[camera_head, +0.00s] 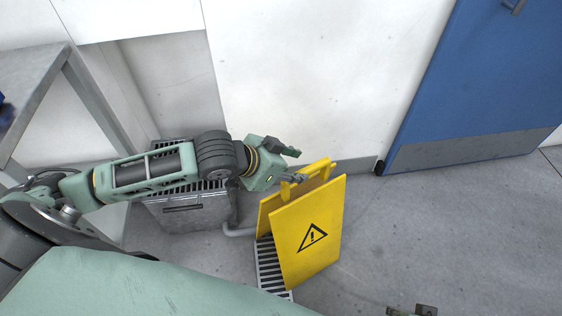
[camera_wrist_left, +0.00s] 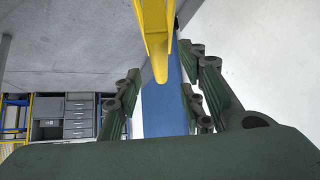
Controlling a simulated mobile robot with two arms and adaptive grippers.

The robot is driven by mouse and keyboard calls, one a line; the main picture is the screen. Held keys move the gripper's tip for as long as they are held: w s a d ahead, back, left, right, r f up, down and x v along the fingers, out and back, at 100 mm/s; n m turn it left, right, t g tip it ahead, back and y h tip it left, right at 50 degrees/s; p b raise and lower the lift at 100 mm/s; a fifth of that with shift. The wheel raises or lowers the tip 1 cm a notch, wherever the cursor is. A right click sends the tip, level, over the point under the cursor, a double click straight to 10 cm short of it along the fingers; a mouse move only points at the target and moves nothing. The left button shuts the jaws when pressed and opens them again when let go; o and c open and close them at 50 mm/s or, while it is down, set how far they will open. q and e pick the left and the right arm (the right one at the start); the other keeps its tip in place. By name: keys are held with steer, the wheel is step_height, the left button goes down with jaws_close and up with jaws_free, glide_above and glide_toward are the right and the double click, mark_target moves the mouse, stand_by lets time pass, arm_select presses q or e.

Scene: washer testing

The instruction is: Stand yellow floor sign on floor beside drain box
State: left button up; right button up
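The yellow floor sign (camera_head: 322,228) stands upright on the floor with its panels spread, a black warning triangle on its front. The grey drain box (camera_head: 193,210) with a slotted top is to its left against the wall, partly hidden by my left arm. My left gripper (camera_head: 292,164) is at the sign's top edge, its fingers spread apart. In the left wrist view the sign's yellow top (camera_wrist_left: 155,35) shows just beyond the open fingers, not clamped. A small part at the bottom edge appears to be my right gripper (camera_head: 412,310); its fingers are mostly cut off.
A slotted floor drain (camera_head: 268,265) runs beside and partly behind the sign. A grey pipe (camera_head: 238,232) leaves the drain box. A metal table (camera_head: 30,85) is at the left and a blue door (camera_head: 480,85) at the right. The floor right of the sign is clear.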

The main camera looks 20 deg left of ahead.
arm_select(q)
steer(key=shift+p+v, duration=0.45)
steer(key=shift+v, duration=2.3)
arm_select(e)
steer(key=shift+f, duration=2.35)
arm_select(q)
steer(key=shift+d, duration=0.1)
